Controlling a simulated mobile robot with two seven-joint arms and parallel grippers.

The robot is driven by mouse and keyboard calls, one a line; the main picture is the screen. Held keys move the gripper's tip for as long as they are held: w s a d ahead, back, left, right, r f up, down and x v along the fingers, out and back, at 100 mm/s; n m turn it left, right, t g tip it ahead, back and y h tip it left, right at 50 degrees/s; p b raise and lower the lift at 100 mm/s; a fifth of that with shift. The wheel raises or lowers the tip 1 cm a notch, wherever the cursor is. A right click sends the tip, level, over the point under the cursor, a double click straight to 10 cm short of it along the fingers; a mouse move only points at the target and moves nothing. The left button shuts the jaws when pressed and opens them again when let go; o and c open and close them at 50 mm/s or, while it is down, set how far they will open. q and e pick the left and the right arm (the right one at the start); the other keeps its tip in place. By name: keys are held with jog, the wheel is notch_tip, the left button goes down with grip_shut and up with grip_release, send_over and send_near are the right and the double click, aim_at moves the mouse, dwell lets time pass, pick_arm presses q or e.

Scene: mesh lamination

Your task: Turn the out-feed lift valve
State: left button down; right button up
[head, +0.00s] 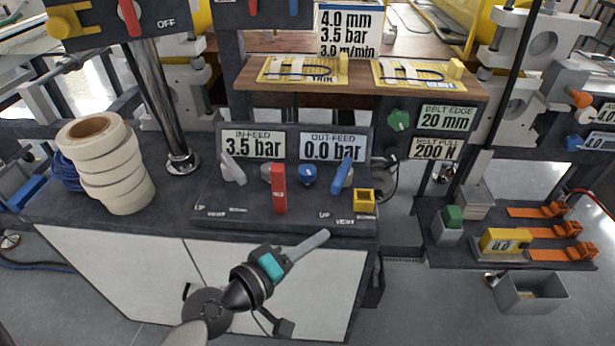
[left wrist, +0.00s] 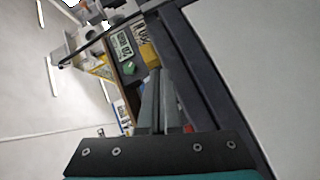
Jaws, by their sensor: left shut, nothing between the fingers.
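The out-feed display (head: 333,146) on the dark console reads 0.0 bar. Below it are a round blue knob (head: 308,175) and a blue lever (head: 342,176), its upper end leaning right. UP, VENT and DOWN labels lie in front of this lever, which appears to be the out-feed lift valve. My left gripper (head: 325,236) is in front of the console's front edge, below and apart from the lever. Its fingers are shut and empty, pointing up and right. They also show shut in the left wrist view (left wrist: 158,80). My right gripper is not in view.
The in-feed display (head: 253,145) reads 3.5 bar, with a grey lever (head: 232,168) below. A red lever (head: 279,188) stands left of the blue knob. A yellow block (head: 364,200) sits right of the blue lever. Tape rolls (head: 105,165) are stacked at left.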

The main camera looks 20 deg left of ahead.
aim_at(342, 175)
pick_arm(q)
jog(key=a+r+n+t, duration=0.1)
jog(key=n, duration=0.1)
jog(key=w+a+r+n+t+y, duration=0.1)
jog(key=a+n, duration=0.1)
jog(key=w+a+r+n+y, duration=0.1)
jog(key=a+n, duration=0.1)
jog(key=shift+w+a+r+t, duration=0.1)
jog(key=shift+w+r+t, duration=0.15)
jog(key=shift+r+t, duration=0.15)
jog(key=p+x, duration=0.2)
jog(key=x, duration=0.5)
jog(key=shift+x, duration=0.9)
jog(key=shift+w+f, duration=0.1)
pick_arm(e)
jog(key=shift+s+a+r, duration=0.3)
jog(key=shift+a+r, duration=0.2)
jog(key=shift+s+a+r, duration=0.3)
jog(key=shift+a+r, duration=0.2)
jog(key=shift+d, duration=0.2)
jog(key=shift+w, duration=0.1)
